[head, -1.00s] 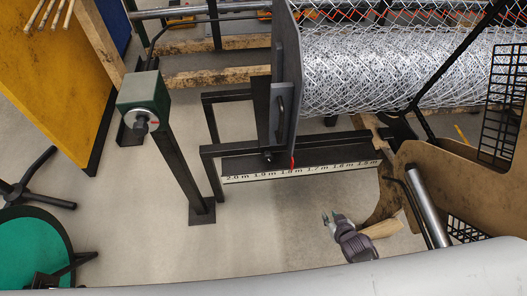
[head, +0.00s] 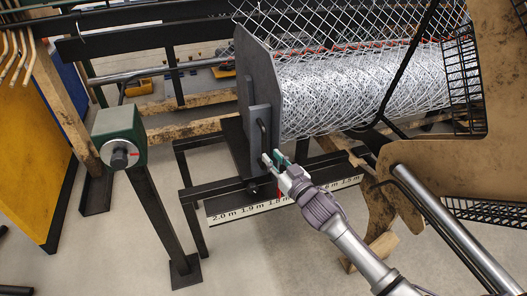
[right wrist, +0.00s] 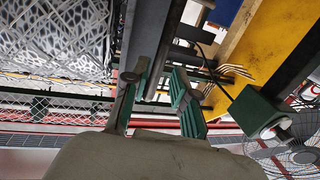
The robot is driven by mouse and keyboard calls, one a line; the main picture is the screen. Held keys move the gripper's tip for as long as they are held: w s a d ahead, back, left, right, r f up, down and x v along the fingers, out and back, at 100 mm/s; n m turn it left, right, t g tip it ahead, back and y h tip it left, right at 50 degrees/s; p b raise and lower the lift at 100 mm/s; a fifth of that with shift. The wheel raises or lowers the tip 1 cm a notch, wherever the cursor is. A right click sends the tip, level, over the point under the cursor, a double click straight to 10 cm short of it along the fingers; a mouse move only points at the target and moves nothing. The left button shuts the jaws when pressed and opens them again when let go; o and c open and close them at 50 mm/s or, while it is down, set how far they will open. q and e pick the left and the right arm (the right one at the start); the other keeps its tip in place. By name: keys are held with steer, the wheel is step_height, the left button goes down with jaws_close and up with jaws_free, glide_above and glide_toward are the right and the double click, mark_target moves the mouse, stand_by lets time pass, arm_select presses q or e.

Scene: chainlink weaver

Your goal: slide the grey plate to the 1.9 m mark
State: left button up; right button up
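The grey plate (head: 258,78) stands upright at the left end of the wire mesh roll, with a dark bar handle (head: 262,133) on its left face. A red pointer (head: 279,192) below it is near the 1.8 m label on the white scale strip (head: 235,212); the 1.9 m label lies to its left. My right gripper (head: 271,159) is just below the handle in the head view. In the right wrist view its green-padded fingers (right wrist: 158,92) are apart, with a dark bar between or behind them; contact is unclear. My left gripper is out of view.
A green box on a post (head: 120,133) stands left of the plate. A brown panel (head: 440,165) with a metal tube is at the far right.

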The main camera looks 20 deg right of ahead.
mark_target(265, 150)
steer(key=x, duration=0.4)
steer(key=shift+w+f+b, duration=0.1)
steer(key=shift+w+b, duration=0.15)
steer(key=shift+b, duration=0.1)
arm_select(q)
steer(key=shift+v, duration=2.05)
arm_select(e)
steer(key=shift+w+a, duration=0.15)
steer(key=shift+w, duration=0.4)
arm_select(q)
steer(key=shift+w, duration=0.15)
arm_select(e)
jaws_close()
